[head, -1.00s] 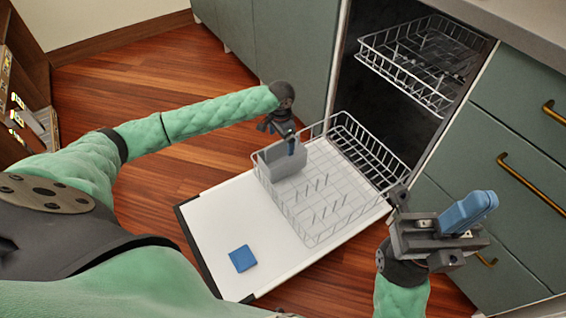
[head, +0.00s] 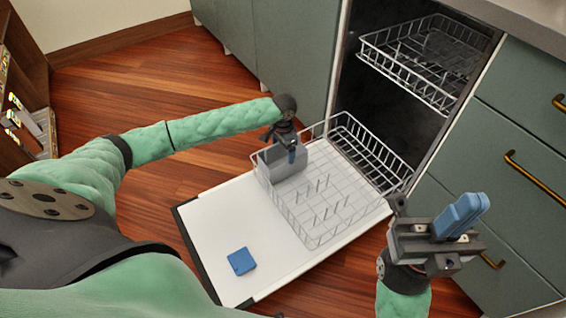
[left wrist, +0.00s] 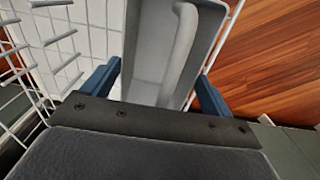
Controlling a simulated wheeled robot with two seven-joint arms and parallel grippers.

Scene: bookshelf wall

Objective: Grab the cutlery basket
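The white dishwasher door (head: 205,215) is folded down, with a blue square tablet (head: 241,261) on it. The upper rack (head: 420,60) is inside the dishwasher. Drawers with brass handles (head: 535,178) stand at the right. Wooden floor (head: 150,85) is clear at the left.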

